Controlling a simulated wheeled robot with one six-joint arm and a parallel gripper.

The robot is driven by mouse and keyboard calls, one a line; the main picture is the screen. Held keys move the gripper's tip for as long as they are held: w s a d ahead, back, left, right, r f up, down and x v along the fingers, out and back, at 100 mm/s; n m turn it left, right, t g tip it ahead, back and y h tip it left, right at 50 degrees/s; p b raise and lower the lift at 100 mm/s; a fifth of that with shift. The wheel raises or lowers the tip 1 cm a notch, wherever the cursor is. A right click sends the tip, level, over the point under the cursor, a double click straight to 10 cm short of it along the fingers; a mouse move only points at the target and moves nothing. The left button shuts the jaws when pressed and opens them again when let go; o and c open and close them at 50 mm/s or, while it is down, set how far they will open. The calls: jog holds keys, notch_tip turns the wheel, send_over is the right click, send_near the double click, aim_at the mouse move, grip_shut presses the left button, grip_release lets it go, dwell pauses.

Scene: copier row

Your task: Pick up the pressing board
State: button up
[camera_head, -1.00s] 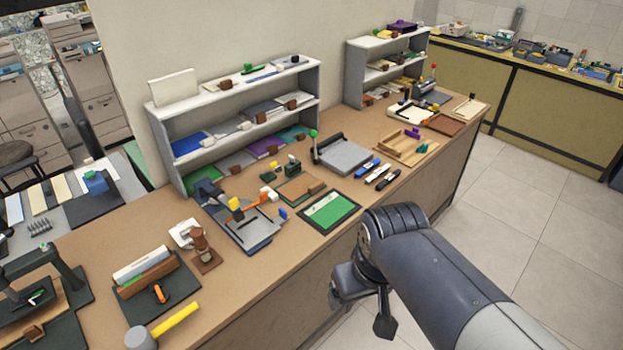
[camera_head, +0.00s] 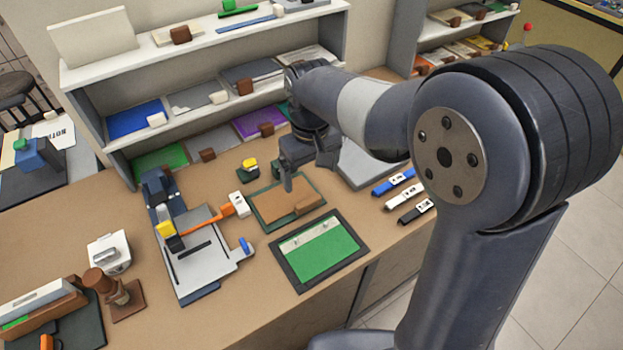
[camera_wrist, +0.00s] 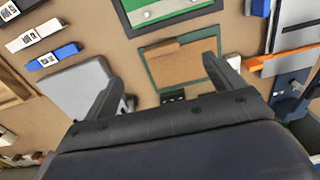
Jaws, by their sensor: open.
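A brown wooden board with a small raised wooden block (camera_head: 308,202), which looks like the pressing board (camera_head: 275,205), lies flat on a dark green mat (camera_head: 256,219) on the counter. In the wrist view the board (camera_wrist: 190,62) shows between and beyond my fingers, towards the right finger. My gripper (camera_head: 306,172) is open and empty, pointing down above the mat's back edge. In the wrist view my gripper (camera_wrist: 163,68) has its two fingers spread wide apart. The gripper hides part of the counter behind the board.
A green cutting mat (camera_head: 320,250) lies in front of the board. A paper trimmer (camera_head: 200,255) with an orange arm stands left. A small yellow-topped item (camera_head: 249,167) sits behind. A grey slab (camera_head: 365,165) and several staplers (camera_head: 395,181) are right. Shelves (camera_head: 205,40) rise behind.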

send_over(308, 201)
jog(key=f, duration=0.6)
jog(key=shift+s+d, duration=0.2)
jog(key=shift+d, duration=0.1)
jog(key=shift+w+a+f, duration=0.1)
jog(key=shift+a+f, duration=0.05)
jog(key=shift+f, duration=1.2)
jog(key=shift+w+a+f, duration=0.1)
jog(key=shift+f, duration=1.2)
jog(key=shift+c, duration=0.2)
jog(key=c, duration=0.9)
jog(key=shift+r, duration=0.1)
notch_tip(308, 201, up, 10)
